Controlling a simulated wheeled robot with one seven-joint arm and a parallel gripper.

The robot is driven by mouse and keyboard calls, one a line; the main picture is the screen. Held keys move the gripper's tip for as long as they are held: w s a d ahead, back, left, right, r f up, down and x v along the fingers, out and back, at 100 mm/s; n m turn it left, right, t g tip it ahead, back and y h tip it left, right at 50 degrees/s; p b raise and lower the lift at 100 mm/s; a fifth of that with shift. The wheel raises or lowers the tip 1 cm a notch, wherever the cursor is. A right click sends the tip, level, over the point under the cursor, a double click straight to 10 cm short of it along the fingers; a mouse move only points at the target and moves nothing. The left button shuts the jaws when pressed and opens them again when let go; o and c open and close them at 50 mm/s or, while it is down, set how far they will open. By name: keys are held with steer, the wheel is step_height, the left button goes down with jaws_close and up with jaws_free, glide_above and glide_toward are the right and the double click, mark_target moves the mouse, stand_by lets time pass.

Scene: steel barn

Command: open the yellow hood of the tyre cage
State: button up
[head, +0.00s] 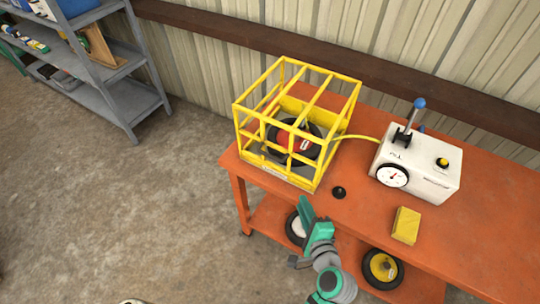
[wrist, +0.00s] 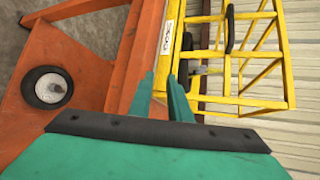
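The tyre cage's yellow hood (head: 319,100) is a frame of bars standing on the orange bench in the head view. It looks down and closed. A tyre (head: 316,150) with a red hub sits inside, partly hidden by the bars. The hood also shows at the upper right of the wrist view (wrist: 288,60), with a dark rounded bar (wrist: 229,28) on it that may be a handle. My gripper (head: 308,214) is in front of the bench's near edge, apart from the cage. Its green fingers (wrist: 160,88) stand apart with nothing visible between them.
A white box (head: 418,168) with a gauge and blue-tipped lever stands right of the cage, joined by a yellow hose (head: 358,137). A black knob (head: 339,192) and yellow block (head: 405,225) lie nearer. Wheels rest on the lower shelf. The wall is close behind.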

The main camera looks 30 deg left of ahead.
steer(key=w+a+r+g+y, duration=0.2)
steer(key=a+r+g+y, duration=0.15)
steer(key=r, duration=0.45)
steer(key=n+g+y, duration=0.2)
glide_toward(273, 158)
steer(key=x, duration=1.1)
steer(key=shift+a+f, duration=0.1)
steer(key=shift+a, duration=0.1)
jaws_close()
